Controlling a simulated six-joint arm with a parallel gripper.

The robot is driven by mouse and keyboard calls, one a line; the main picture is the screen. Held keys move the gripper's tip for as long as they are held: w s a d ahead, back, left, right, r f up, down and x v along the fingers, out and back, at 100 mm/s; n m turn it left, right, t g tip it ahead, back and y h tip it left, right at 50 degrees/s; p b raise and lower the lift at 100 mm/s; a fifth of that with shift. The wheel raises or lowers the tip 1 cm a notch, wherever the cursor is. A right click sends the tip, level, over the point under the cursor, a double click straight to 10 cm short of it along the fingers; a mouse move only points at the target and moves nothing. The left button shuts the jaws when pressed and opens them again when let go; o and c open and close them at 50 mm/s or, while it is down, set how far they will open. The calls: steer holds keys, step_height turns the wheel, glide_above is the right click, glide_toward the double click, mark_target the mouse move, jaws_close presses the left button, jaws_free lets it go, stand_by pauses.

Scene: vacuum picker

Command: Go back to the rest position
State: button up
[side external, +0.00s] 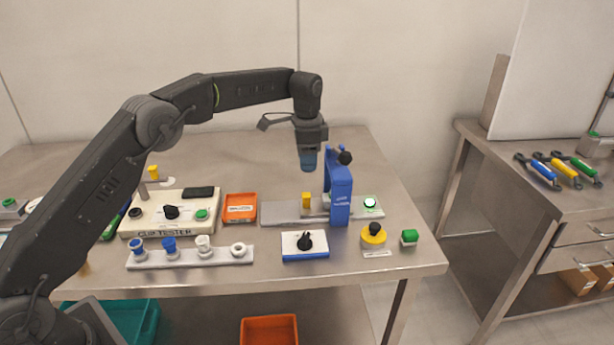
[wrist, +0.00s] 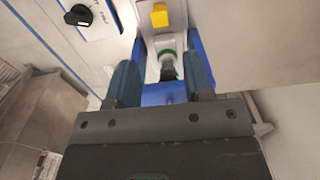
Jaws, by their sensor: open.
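My gripper (side external: 308,168) hangs from my raised arm, pointing down, above the steel table (side external: 235,160). It is up and to the left of the blue press-like stand (side external: 340,190) and clear of the table top. In the wrist view my gripper (wrist: 161,66) has its two blue fingers apart. Between and beyond them show the blue stand (wrist: 160,96), a green ring with a dark part inside (wrist: 168,68), and a yellow block (wrist: 159,15). I see nothing held between the fingers.
A blue-white knob box (side external: 304,246), a yellow-based black knob (side external: 373,234) and a green button (side external: 409,237) sit near the front edge. A cup tester (side external: 165,220), a cup rack (side external: 190,256) and an orange tray (side external: 240,208) stand left. Space above the table's back is free.

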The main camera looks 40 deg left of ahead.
steer(key=shift+r, duration=0.95)
